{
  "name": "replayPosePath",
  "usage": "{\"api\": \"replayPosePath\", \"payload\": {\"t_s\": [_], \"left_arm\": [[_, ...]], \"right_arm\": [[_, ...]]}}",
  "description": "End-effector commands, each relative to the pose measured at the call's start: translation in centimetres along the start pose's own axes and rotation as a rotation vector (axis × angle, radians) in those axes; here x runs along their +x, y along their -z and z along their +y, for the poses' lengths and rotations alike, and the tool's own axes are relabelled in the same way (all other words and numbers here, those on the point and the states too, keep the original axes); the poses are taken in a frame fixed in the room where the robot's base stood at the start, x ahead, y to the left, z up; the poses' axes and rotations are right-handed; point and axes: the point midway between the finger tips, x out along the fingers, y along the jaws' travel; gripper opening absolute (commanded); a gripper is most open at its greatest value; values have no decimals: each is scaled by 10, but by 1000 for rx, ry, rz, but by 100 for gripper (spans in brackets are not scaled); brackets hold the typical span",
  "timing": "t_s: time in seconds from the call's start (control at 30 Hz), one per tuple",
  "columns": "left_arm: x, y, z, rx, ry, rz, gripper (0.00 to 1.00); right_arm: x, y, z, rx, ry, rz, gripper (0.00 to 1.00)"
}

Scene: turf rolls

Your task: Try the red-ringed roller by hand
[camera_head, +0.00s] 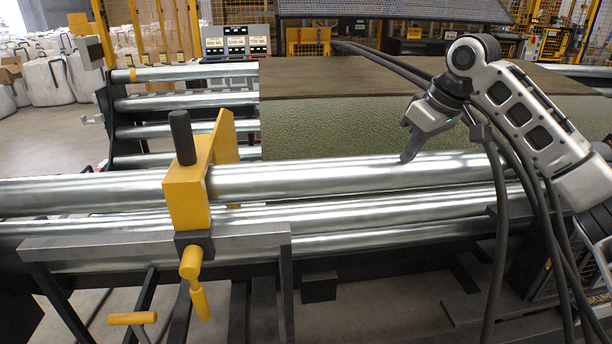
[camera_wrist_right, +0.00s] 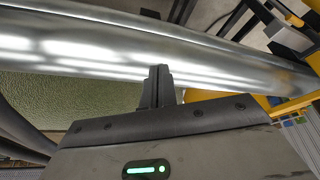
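A long shiny steel roller (camera_head: 330,178) runs across the front of the machine in the head view. It also crosses the wrist view (camera_wrist_right: 90,40). I see no red ring on its visible length. More steel rollers (camera_head: 400,208) lie just below it. My right gripper (camera_head: 408,158) points down at the upper front roller. Its two fingers are together in the wrist view (camera_wrist_right: 159,72), with nothing between them. The tips are at the roller's surface; I cannot tell whether they touch it. My left gripper is out of view.
A yellow clamp bracket (camera_head: 185,198) with a black knob and yellow handle stands over the front roller. Green turf (camera_head: 350,125) lies behind it, under a brown sheet (camera_head: 340,78). Several rear rollers (camera_head: 190,102) show at left. Black cables (camera_head: 500,220) hang beside my right arm.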

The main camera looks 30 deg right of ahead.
Motion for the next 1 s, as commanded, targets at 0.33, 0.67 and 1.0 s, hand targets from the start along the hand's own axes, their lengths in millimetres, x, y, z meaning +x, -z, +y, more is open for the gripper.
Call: {"api": "replayPosePath", "payload": {"t_s": [0.33,0.67,1.0], "left_arm": [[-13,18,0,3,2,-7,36],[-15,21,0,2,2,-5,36],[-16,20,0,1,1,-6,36]], "right_arm": [[-21,9,0,0,0,1,0],[-37,16,0,-1,0,4,0],[-37,16,0,0,0,3,0]]}}
